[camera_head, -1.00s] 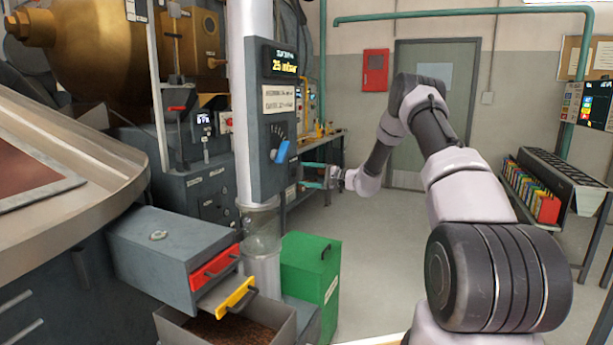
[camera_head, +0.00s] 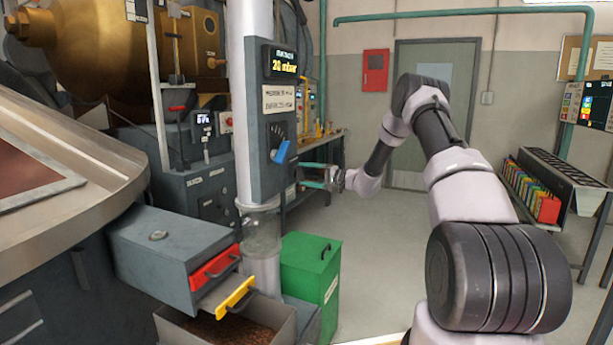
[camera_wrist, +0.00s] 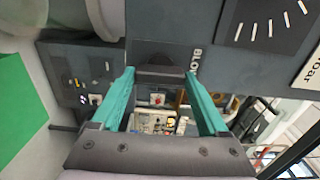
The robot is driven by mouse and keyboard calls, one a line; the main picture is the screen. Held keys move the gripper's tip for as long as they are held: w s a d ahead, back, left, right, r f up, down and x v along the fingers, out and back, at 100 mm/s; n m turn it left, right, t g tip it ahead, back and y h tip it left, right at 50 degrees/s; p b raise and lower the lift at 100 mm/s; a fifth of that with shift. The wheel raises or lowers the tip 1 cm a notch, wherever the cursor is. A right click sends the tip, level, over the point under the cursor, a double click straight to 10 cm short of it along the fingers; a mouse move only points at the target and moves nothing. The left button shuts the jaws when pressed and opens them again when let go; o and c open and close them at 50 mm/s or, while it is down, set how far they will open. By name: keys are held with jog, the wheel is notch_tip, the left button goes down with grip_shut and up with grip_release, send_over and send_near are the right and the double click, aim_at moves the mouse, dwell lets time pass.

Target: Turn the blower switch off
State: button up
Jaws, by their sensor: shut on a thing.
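The grey column panel (camera_head: 262,120) carries a lit readout (camera_head: 283,63), which seems to read 20 mbar, and a blue-handled lever (camera_head: 281,151). My gripper (camera_head: 302,175) is at the panel's lower right side. In the wrist view, the teal fingertips of my gripper (camera_wrist: 159,76) are shut on a dark block, the blower switch (camera_wrist: 160,74). It sits on the panel's side face beside lettering starting "BLO". The fingers hide part of the switch, and I cannot read its on or off position.
A green box (camera_head: 311,275) stands below the panel. A grey drawer unit (camera_head: 170,255) with red and yellow handles is at the lower left. A workbench (camera_head: 325,150) stands behind my gripper. The floor to the right of the green box is open.

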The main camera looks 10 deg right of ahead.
jog(key=o, duration=1.2)
jog(key=shift+o, duration=0.2)
jog(key=v, duration=1.1)
jog(key=s+a+r+n+g+h, duration=0.2)
jog(key=s+a+r+g, duration=0.3)
jog(key=s+r, duration=0.4)
jog(key=s+a+r+n+g+h, duration=0.25)
jog(key=s+a+r, duration=0.4)
jog(key=s, duration=0.45)
jog(key=s+d+r+m+t+h, duration=0.1)
jog(key=s+d+r+t+h, duration=0.1)
jog(key=s, duration=1)
jog(key=s+d+r+t+h, duration=0.2)
jog(key=s+d+r+h, duration=0.2)
jog(key=s, duration=0.9)
jog(key=shift+s+d+r+m+h, duration=0.3)
jog(key=shift+d+r+m+h, duration=0.15)
jog(key=shift+h, duration=0.6)
